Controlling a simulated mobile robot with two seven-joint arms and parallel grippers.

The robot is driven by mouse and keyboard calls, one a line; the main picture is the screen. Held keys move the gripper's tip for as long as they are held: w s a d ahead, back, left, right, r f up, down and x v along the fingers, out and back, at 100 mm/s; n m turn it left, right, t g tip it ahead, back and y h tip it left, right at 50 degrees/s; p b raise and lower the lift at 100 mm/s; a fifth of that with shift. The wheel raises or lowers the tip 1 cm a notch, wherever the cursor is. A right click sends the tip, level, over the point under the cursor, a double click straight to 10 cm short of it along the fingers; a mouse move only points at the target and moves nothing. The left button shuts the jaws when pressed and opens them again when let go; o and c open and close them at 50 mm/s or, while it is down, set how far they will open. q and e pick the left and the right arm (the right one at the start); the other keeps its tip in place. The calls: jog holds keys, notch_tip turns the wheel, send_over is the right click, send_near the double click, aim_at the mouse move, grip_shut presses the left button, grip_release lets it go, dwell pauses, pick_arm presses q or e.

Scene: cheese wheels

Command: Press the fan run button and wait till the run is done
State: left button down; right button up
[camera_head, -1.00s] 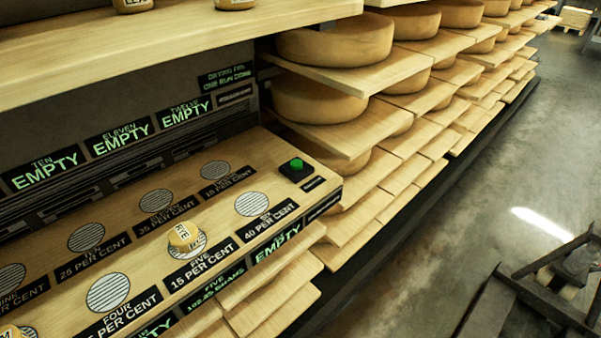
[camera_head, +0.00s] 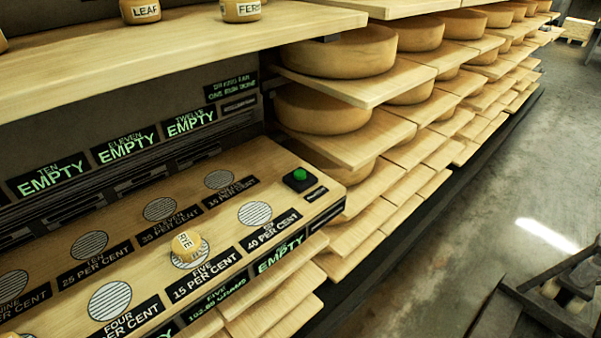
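The green fan run button (camera_head: 299,175) sits on a small black box at the right end of the wooden bench (camera_head: 240,172). A small dark label lies in front of it. A dark display (camera_head: 231,86) above the bench carries green text about the drying fan and one run; the last word is hard to read. A small cheese (camera_head: 187,243) with lettering stands on the round grille of place five. Displays ten, eleven and twelve (camera_head: 190,122) read EMPTY, and the one by six (camera_head: 279,252) does too.
A wooden shelf (camera_head: 200,45) overhangs the back of the bench and holds small labelled cheeses (camera_head: 241,10). Racks of large cheese wheels (camera_head: 322,108) run off to the right. The concrete floor (camera_head: 480,190) is clear beside them. Dark metal framework (camera_head: 550,300) stands at lower right.

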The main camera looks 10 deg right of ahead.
grip_shut()
dwell(1.4)
